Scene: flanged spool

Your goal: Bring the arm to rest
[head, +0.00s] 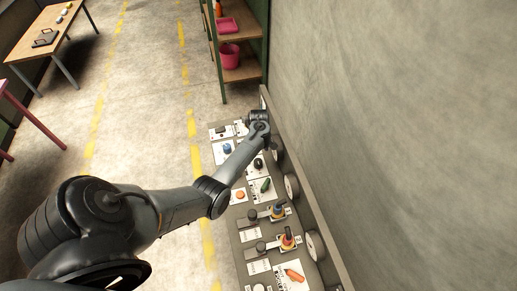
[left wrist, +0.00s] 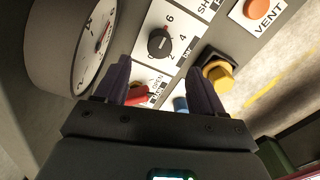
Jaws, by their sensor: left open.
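My left arm (head: 165,208) comes in from the lower left in the head view and reaches over a long grey control panel (head: 244,238) along the wall. Its wrist (head: 258,122) is over the panel's far end; the fingers do not show clearly there. In the left wrist view my left gripper (left wrist: 160,85) is open, its two dark fingers apart. Beyond and between them show a red part (left wrist: 136,96) beside an "OPEN" label and a blue part (left wrist: 180,103). I cannot tell whether a finger touches either. My right gripper is not in view.
The left wrist view shows a round gauge (left wrist: 72,45), a black knob (left wrist: 160,42), a yellow control (left wrist: 219,76) and an orange VENT button (left wrist: 257,9). Shelves (head: 241,72) stand past the panel. A wooden table (head: 50,32) is far left; the floor between is clear.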

